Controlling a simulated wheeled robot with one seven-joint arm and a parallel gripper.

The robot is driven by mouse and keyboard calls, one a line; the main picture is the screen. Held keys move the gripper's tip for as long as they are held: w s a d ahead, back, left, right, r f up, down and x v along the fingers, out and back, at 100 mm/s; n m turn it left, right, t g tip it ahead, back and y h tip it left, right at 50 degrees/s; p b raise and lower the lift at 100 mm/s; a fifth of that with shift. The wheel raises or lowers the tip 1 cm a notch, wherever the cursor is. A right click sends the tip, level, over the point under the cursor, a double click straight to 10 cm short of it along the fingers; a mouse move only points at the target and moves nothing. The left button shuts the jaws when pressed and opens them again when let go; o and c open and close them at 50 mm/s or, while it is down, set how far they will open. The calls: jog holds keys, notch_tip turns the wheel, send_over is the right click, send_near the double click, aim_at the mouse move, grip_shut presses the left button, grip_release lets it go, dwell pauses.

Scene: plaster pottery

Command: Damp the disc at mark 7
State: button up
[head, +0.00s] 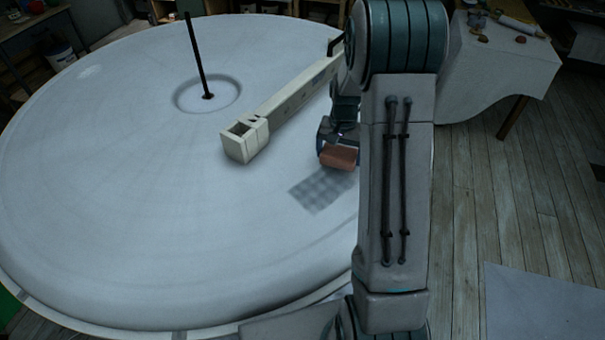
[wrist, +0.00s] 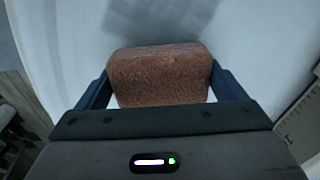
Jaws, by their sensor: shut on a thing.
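A large round white plaster disc (head: 130,210) fills most of the head view. My gripper (head: 335,145) is over its right part, partly hidden behind my arm. It is shut on a reddish-brown sponge-like block (head: 340,158). In the wrist view the block (wrist: 160,75) sits between the two dark fingers of my gripper (wrist: 162,92). A grey textured patch (head: 322,190) lies on the disc just below the block in the head view. I cannot tell whether the block touches the disc.
A dark rod (head: 195,55) stands up from the disc's centre. A long pale beam (head: 285,105) with a boxy end reaches over the disc, left of my gripper. A cloth-covered table (head: 495,70) stands at the back right.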

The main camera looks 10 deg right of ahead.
aim_at(340, 153)
jog(key=shift+s+r, duration=0.2)
jog(key=shift+r, duration=0.5)
notch_tip(340, 153, up, 2)
jog(key=shift+d+r+p, duration=0.1)
jog(key=shift+d+p, duration=0.05)
jog(key=shift+p, duration=0.75)
jog(key=shift+r+p, duration=0.7)
jog(key=shift+r, duration=0.55)
